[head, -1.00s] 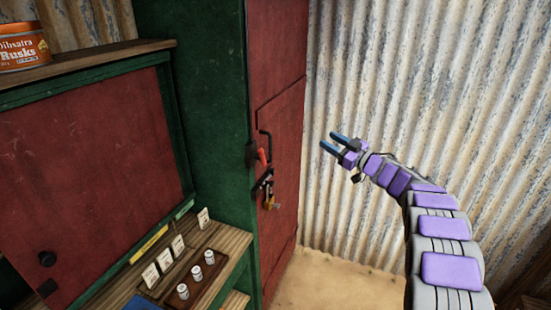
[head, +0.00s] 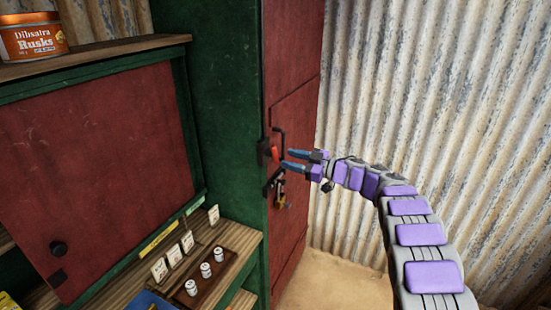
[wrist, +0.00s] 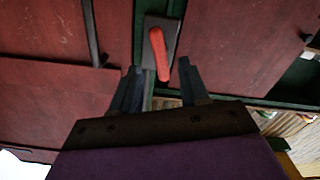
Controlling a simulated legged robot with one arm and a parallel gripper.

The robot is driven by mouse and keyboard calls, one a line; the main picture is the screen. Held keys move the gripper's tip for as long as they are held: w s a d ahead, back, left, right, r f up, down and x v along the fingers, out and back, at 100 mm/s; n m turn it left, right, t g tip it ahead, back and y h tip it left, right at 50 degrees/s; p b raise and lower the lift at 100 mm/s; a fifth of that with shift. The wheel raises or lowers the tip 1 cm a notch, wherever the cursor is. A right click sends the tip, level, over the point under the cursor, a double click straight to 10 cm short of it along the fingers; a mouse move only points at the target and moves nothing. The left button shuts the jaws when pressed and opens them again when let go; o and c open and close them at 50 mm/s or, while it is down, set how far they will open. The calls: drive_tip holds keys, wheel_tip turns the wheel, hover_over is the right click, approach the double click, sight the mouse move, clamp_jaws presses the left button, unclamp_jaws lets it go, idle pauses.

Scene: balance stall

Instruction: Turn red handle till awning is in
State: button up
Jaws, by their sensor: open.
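The red handle (head: 273,153) is on a dark bracket at the edge of the red side panel, above a padlock. In the wrist view the red handle (wrist: 158,54) stands nearly upright on a grey plate, a little beyond the fingertips and between their lines. My gripper (head: 289,161) is open and empty, just right of the handle and pointing at it. Its two dark fingers also show in the wrist view (wrist: 160,72), apart from each other. I see no clear contact with the handle. No awning can be made out.
A brass padlock (head: 281,200) hangs just below the handle. A wooden counter (head: 228,238) at left holds a tray of small white weights (head: 206,270) and several cards. A rusks tin (head: 33,40) stands on the upper shelf. A corrugated wall (head: 430,100) is at right.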

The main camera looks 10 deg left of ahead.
sight(278, 156)
drive_tip(key=shift+x, duration=3.15)
drive_tip(key=shift+f, duration=0.1)
clamp_jaws()
